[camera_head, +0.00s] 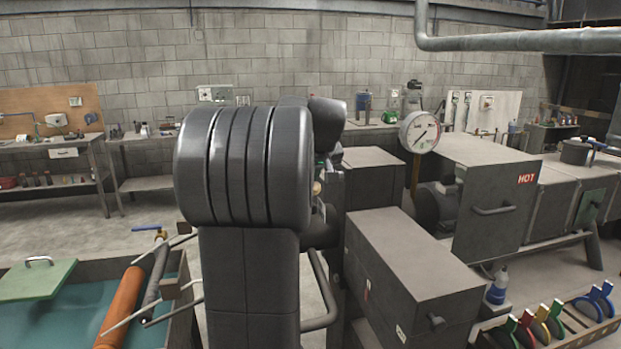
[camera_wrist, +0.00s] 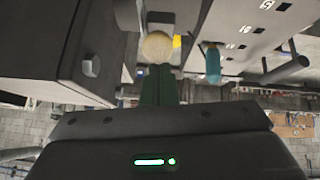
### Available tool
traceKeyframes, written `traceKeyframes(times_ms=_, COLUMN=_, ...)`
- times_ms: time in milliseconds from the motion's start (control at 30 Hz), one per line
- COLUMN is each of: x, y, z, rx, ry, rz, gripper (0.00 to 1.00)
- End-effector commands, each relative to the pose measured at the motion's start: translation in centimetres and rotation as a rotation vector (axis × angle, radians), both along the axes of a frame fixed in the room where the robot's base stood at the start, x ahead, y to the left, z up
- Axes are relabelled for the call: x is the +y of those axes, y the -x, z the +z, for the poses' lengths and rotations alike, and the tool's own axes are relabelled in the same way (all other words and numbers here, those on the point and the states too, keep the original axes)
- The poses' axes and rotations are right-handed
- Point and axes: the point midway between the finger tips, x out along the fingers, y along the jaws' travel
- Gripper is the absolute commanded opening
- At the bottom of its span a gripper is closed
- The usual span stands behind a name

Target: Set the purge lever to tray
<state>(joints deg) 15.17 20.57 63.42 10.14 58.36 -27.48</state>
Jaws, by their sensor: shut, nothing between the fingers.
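My gripper (camera_wrist: 160,72) shows in the wrist view as narrow dark green fingers, shut together, rising from the dark wrist body. A round cream knob (camera_wrist: 157,46) sits right at the fingertips. I cannot tell whether they touch it. It looks like the purge lever's knob, but its shaft and setting marks are hidden. In the head view, a small tan knob (camera_head: 317,188) peeks out just right of my big dark arm link, which hides most of the area and my gripper.
A long grey box (camera_head: 410,275) stands right of my arm, with a cabinet marked HOT (camera_head: 490,210) behind it. A pressure gauge (camera_head: 420,132) stands on a post. A blue bottle (camera_head: 497,288) and coloured clips (camera_head: 540,325) are at right. A teal-lined tray (camera_head: 70,315) is at left.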

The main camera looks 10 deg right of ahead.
Motion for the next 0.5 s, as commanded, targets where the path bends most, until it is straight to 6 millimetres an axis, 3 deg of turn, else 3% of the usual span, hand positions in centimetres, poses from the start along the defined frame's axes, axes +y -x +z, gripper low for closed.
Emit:
traceKeyframes(times_ms=33, x=0.0, y=0.3, z=-0.8, rx=-0.017, ry=0.0, rz=-0.001, gripper=0.0)
traceKeyframes(times_ms=500, x=-0.1, y=2.2, z=-2.5, rx=-0.175, ry=-0.006, rz=-0.001, gripper=0.0)
